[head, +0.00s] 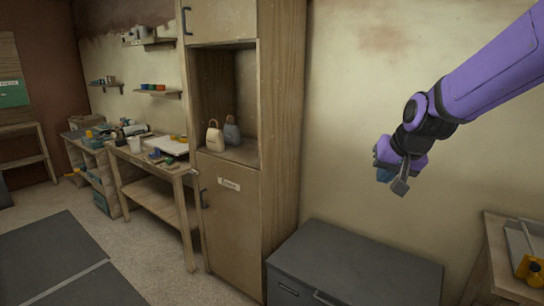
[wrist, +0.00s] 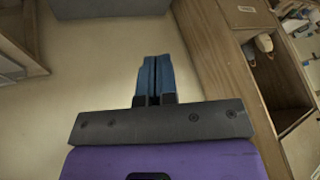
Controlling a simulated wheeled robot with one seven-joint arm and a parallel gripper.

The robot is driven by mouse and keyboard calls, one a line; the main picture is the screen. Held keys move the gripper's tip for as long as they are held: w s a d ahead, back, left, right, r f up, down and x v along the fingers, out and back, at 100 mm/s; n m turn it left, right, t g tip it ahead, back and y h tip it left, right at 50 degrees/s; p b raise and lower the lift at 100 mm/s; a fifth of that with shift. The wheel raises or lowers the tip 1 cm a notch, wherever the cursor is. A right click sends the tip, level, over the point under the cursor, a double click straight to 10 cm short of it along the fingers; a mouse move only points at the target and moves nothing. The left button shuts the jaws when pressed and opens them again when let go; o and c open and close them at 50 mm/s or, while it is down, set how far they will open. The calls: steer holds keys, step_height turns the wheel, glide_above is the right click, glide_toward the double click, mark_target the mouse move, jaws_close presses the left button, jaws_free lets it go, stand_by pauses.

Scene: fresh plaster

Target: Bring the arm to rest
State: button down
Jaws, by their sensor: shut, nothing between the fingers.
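My purple arm reaches in from the upper right in the head view, stretched out in front of the bare plaster wall. My gripper (head: 384,174) hangs at its end, above and behind the dark grey chest. In the wrist view the blue fingers of my gripper (wrist: 154,62) lie side by side, closed together with nothing between them. The gripper touches nothing that I can see.
A tall wooden cabinet (head: 231,212) stands left of my gripper, with two small bags (head: 214,137) in its open niche. The grey chest (head: 355,266) is below. A wooden table (head: 497,262) stands at the lower right. A cluttered workbench (head: 150,190) is farther left.

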steer(key=s+d+r, duration=0.1)
steer(key=s+r, duration=0.1)
steer(key=s, duration=0.7)
steer(key=s+d+r+n+h, duration=0.1)
steer(key=s+d, duration=0.1)
steer(key=s, duration=0.7)
steer(key=s+d+r+n+g, duration=0.1)
steer(key=s+r, duration=0.1)
steer(key=s, duration=0.7)
steer(key=shift+d+r, duration=0.3)
steer(key=shift+d, duration=0.1)
steer(key=c, duration=1.8)
jaws_free()
steer(key=shift+w, duration=0.1)
